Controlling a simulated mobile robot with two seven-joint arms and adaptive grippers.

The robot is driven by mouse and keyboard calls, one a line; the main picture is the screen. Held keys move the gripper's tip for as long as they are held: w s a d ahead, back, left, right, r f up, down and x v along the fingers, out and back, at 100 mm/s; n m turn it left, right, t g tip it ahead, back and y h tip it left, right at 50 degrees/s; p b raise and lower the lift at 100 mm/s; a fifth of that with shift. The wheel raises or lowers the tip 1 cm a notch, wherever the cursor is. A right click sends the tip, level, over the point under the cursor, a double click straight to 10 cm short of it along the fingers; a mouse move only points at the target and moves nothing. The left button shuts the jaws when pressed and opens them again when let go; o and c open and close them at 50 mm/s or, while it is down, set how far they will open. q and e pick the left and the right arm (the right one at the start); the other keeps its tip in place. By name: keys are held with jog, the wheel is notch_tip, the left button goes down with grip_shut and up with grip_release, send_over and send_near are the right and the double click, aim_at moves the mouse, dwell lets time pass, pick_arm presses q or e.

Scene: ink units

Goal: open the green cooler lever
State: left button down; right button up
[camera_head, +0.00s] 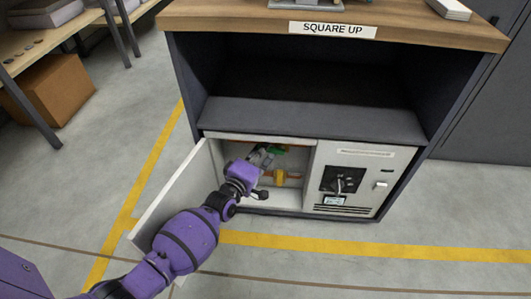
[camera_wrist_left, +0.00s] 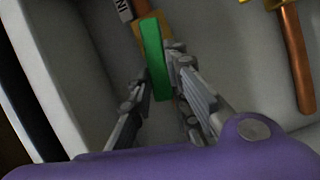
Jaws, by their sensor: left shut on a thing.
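The green cooler lever (camera_wrist_left: 155,58) stands between the fingers of my left gripper (camera_wrist_left: 160,95) in the left wrist view. The fingers are shut on it near its lower end. My right gripper is in neither view.
The compartment's white door (camera_head: 172,198) stands open to the left of my arm. A yellow part (camera_head: 279,177) and a copper pipe (camera_wrist_left: 293,55) are inside. A closed panel with a dark handle (camera_head: 343,181) is on the right. A wooden worktop (camera_head: 400,22) is above.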

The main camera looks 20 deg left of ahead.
pick_arm(q)
jog(key=shift+f+n+b, duration=0.4)
jog(key=shift+n+b, duration=0.2)
jog(key=c, duration=1.6)
grip_release()
jog(key=shift+c, duration=0.2)
jog(key=shift+s, duration=0.15)
jog(key=s+a, duration=0.1)
jog(key=s, duration=1)
jog(key=shift+s+a+r, duration=0.15)
jog(key=shift+s+r, duration=0.1)
jog(key=shift+s, duration=0.1)
jog(key=shift+f, duration=0.1)
